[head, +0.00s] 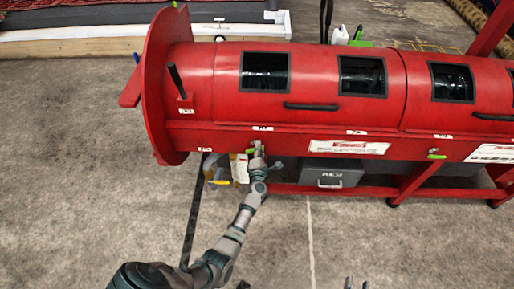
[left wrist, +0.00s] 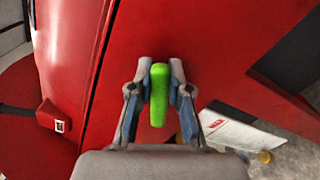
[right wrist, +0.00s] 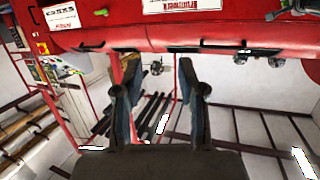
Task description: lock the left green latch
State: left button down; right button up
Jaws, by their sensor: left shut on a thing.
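The left green latch (head: 250,150) is on the lower front of the red drum machine, mostly hidden by my gripper in the head view. In the left wrist view the green latch handle (left wrist: 158,95) stands between my fingertips, long side along the fingers. My left gripper (left wrist: 160,82) is shut on it; it also shows in the head view (head: 257,153). My right gripper (right wrist: 152,75) is open with nothing between its fingers. Only its fingertips show at the bottom edge of the head view (head: 356,284).
The red machine (head: 215,85) spans the view, with a black lever (head: 176,78) at its left end. Another green latch (head: 435,154) is further right. A grey box (head: 332,173) sits under the machine. The concrete floor in front is mostly clear.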

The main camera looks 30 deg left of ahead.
pick_arm(q)
jog(key=m, duration=0.2)
jog(key=d+f+m, duration=0.1)
jog(key=shift+m+p, duration=0.4)
jog(key=shift+f+m, duration=0.3)
jog(key=shift+m, duration=0.4)
pick_arm(e)
jog(key=shift+s+d+f+g+h, duration=0.25)
jog(key=shift+s+f+g, duration=0.2)
jog(key=shift+f+g, duration=0.25)
jog(key=shift+s+d+f+g+h, duration=0.25)
jog(key=shift+s+f+g, duration=0.2)
jog(key=shift+f+g, duration=0.25)
pick_arm(q)
jog(key=shift+f, duration=0.15)
pick_arm(e)
jog(key=shift+a+f, duration=0.1)
jog(key=shift+f, duration=0.05)
pick_arm(q)
jog(key=c, duration=1.2)
grip_release()
jog(key=shift+c, duration=0.2)
jog(key=shift+o, duration=0.8)
jog(key=shift+w, duration=0.15)
jog(key=shift+r, duration=0.2)
pick_arm(e)
jog(key=shift+w+d, duration=0.1)
jog(key=shift+d, duration=0.15)
